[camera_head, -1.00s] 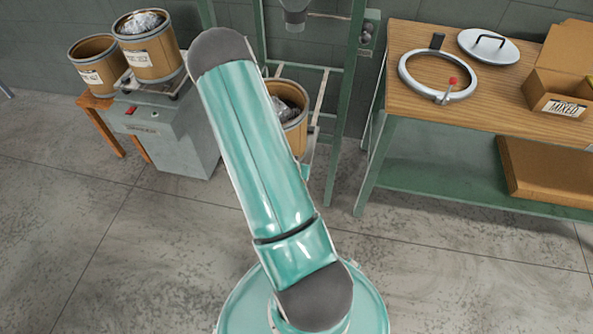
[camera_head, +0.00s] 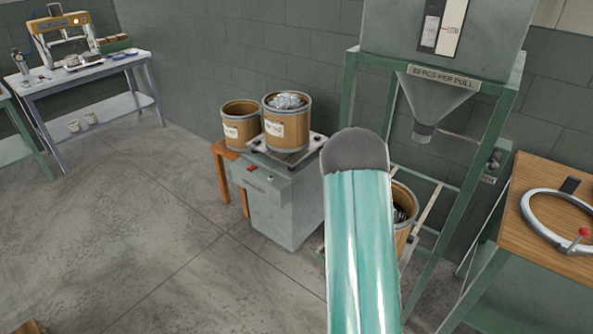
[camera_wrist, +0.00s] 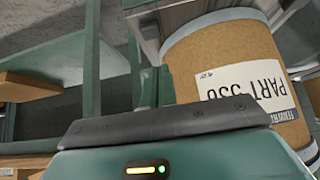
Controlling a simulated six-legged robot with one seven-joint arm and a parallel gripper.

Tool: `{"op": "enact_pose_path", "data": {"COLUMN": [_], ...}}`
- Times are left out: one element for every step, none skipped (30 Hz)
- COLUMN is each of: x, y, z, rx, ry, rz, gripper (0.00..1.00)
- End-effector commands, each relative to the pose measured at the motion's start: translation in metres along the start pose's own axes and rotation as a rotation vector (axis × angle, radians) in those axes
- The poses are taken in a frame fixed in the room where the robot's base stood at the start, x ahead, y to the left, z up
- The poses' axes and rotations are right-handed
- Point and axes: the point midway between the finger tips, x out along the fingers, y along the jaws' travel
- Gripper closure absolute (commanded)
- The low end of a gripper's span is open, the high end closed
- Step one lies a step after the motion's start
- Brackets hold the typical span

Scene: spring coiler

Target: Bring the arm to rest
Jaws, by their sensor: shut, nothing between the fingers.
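My arm (camera_head: 362,240) rises from the bottom edge of the head view as a teal link ending in a dark grey rounded joint. The rest of the arm and the gripper are hidden in that view. In the wrist view, my gripper (camera_wrist: 153,85) shows in part above its teal housing and dark bolted bar. It is shut and empty. A brown drum (camera_wrist: 225,60) with a white label fills the right of the wrist view, close beyond the gripper. I cannot tell whether they touch.
Behind my arm, a drum (camera_head: 403,222) stands under a hopper (camera_head: 440,95) in a green frame (camera_head: 470,190). Two drums, one on a grey scale cabinet (camera_head: 285,205), stand left of it. A wooden-topped bench (camera_head: 530,235) is at right. The floor at left is open.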

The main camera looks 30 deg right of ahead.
Motion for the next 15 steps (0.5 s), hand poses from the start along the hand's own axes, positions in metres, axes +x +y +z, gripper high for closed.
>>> {"op": "enact_pose_path", "data": {"x": [0.000,0.000,0.000,0.000,-0.001,-0.004,-0.007,-0.011,-0.018,-0.025,-0.034,-0.046,-0.057,-0.068,-0.083], "y": [0.000,0.000,0.000,-0.001,-0.002,-0.005,-0.009,-0.014,-0.023,-0.031,-0.040,-0.053,-0.063,-0.073,-0.086], "z": [0.000,0.000,0.000,-0.001,-0.001,-0.003,-0.004,-0.006,-0.009,-0.012,-0.015,-0.018,-0.021,-0.024,-0.026], "rx": [0.000,0.000,0.000,0.000,-0.001,-0.002,-0.004,-0.007,-0.011,-0.016,-0.023,-0.036,-0.046,-0.058,-0.076], "ry": [0.000,0.000,0.000,0.000,-0.001,-0.003,-0.006,-0.009,-0.017,-0.024,-0.031,-0.043,-0.053,-0.064,-0.078], "rz": [0.000,0.000,0.000,-0.001,-0.003,-0.009,-0.015,-0.024,-0.038,-0.052,-0.069,-0.093,-0.111,-0.130,-0.156], "gripper": [1.00,1.00,1.00,1.00,1.00,1.00,1.00,1.00,1.00,1.00,1.00,1.00,1.00,1.00,1.00]}}
